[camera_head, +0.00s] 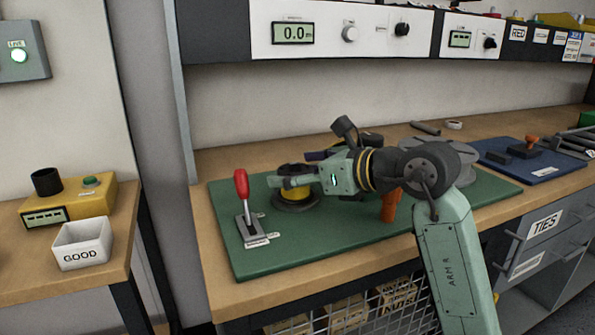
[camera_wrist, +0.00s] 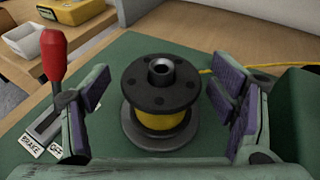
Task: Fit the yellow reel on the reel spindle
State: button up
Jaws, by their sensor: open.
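The yellow reel (camera_head: 297,193) has black flanges and yellow winding. It stands upright on a round grey base on the green mat, and in the wrist view (camera_wrist: 158,92) a metal tube end shows at its centre hole. This looks like the top of the reel spindle (camera_wrist: 160,68); how far down the reel sits on it is hidden. My gripper (camera_head: 288,182) is open at the reel. In the wrist view its two padded fingers (camera_wrist: 158,100) stand apart on either side of the reel, with visible gaps.
A red-handled brake lever (camera_head: 242,185) stands left of the reel, close to my gripper's left finger in the wrist view. A yellow strand (camera_wrist: 250,67) runs off to the right behind the reel. The green mat (camera_head: 245,262) is clear in front.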

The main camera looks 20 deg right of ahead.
jog(key=shift+r+p, duration=1.45)
jog(key=shift+r, duration=1.05)
jog(key=v, duration=1.2)
